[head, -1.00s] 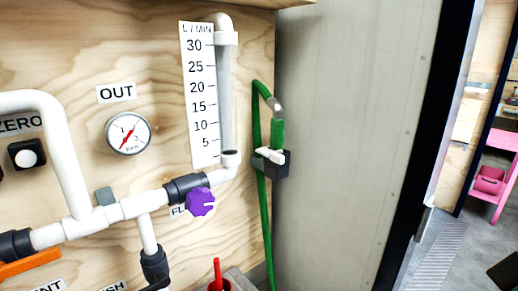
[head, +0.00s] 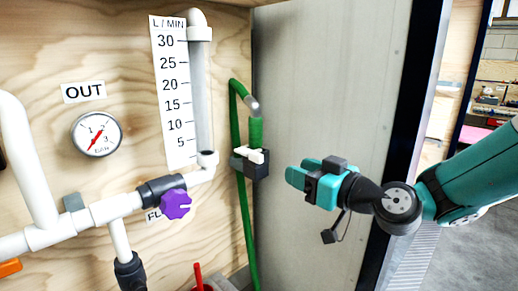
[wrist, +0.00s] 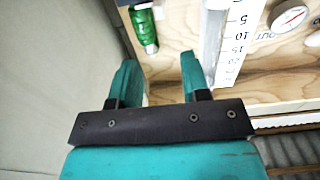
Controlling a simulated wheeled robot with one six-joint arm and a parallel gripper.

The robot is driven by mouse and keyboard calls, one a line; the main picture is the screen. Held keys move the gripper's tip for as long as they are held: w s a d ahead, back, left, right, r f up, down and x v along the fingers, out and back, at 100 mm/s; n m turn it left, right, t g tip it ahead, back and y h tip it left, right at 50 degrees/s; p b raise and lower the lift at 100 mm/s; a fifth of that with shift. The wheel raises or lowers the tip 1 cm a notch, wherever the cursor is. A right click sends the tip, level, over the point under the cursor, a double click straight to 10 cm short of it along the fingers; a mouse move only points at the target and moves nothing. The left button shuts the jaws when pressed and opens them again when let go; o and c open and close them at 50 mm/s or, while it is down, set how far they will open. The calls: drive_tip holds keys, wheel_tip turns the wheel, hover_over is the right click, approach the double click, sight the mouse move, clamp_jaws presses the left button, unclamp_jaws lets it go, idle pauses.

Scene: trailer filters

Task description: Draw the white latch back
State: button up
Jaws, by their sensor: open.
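The white latch (head: 250,154) is a small white bar on a dark holder (head: 256,168) fixed to the plywood wall near its right edge. A green hose with a grey nozzle end (head: 252,104) sits upright in that holder. The latch lies across the front of the holder. My gripper (head: 290,177) is to the right of the holder, apart from it, with its fingers pointing left. In the wrist view my gripper (wrist: 156,75) is open and empty, its two teal fingers apart. The white latch (wrist: 151,48) and green hose (wrist: 143,27) show beyond the fingers, near the top.
A flow tube (head: 199,95) with a number scale stands left of the holder. A purple knob (head: 175,205), white pipes and a pressure gauge (head: 96,134) are further left. A grey panel (head: 310,80) stands right of the holder. Open room lies before the holder.

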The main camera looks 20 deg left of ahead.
sight(262, 156)
drive_tip(key=p+x, duration=0.4)
drive_tip(key=x, duration=0.8)
drive_tip(key=shift+a+p, duration=0.4)
